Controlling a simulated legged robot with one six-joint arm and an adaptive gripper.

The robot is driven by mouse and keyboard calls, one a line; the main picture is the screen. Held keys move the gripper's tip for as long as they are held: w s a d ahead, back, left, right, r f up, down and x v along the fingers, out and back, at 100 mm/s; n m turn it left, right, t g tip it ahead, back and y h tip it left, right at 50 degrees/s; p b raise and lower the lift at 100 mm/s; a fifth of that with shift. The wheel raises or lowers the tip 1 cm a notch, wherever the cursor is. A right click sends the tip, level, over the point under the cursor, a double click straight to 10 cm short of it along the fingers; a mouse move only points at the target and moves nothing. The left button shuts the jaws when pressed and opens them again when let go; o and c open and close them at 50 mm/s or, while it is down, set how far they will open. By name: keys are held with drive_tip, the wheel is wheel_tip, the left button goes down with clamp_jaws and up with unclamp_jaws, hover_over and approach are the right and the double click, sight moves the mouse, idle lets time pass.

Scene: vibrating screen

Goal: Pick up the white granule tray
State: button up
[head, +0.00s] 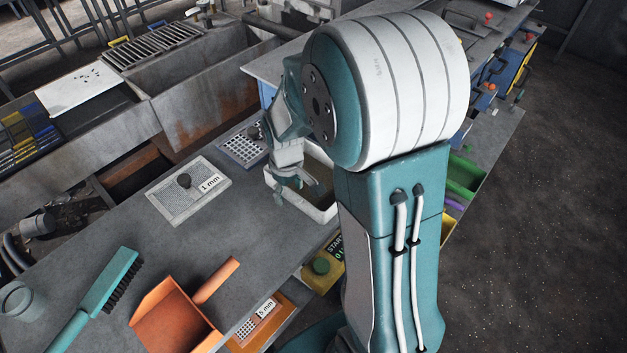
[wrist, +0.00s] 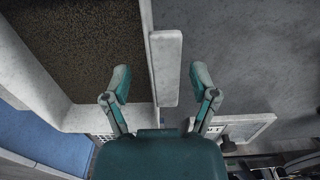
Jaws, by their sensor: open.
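The white granule tray (head: 314,213) stands on the grey bench in the head view, partly hidden behind my arm. In the wrist view, dark brown granules (wrist: 85,50) lie in the tray, and a flat pale handle or ledge (wrist: 167,60) runs along its right side. My gripper (head: 297,190) is over the tray's left edge in the head view. In the wrist view my gripper (wrist: 160,80) is open and empty. One finger appears over the granule side, the other beyond the ledge over the bench. I see no contact; height above the tray is hard to tell.
A 1 mm sieve plate (head: 188,190) and another sieve (head: 243,145) lie beside the tray. An orange dustpan (head: 170,318), a teal brush (head: 105,290) and a green button (head: 320,266) are nearer. The bench left of the tray has free room.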

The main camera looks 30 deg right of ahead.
drive_tip(key=shift+a+f, duration=0.15)
drive_tip(key=shift+a, duration=0.15)
clamp_jaws()
drive_tip(key=shift+d, duration=0.1)
